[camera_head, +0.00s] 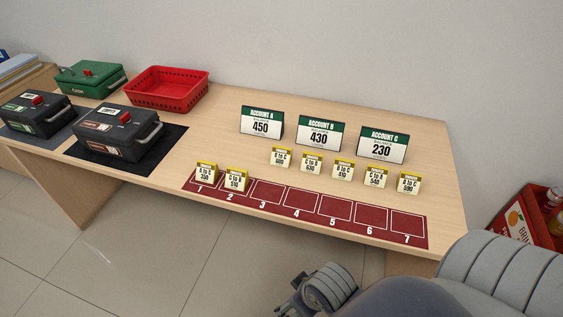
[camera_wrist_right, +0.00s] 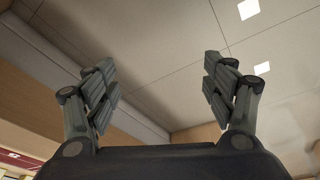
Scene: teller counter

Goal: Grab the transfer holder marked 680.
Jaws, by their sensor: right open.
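Several small holders with yellow tops and white printed cards stand on the wooden counter. The leftmost holder of the back row (camera_head: 281,157) reads "B to C" and a number that looks like 680 or 600; the print is too small to be sure. It stands upright below the Account A sign. My right gripper (camera_head: 303,294) is low at the bottom of the head view, in front of the counter's front edge and well apart from the holders. In the right wrist view its two fingers (camera_wrist_right: 160,88) are spread with nothing between them. My left gripper is not in view.
A red numbered mat (camera_head: 328,230) lies along the front edge, with two holders (camera_head: 206,171) (camera_head: 236,179) on slots 1 and 2. Account signs (camera_head: 261,122) stand behind the holders. Dark boxes (camera_head: 115,131) and a red basket (camera_head: 167,90) are at left. A red crate (camera_head: 524,222) is at right.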

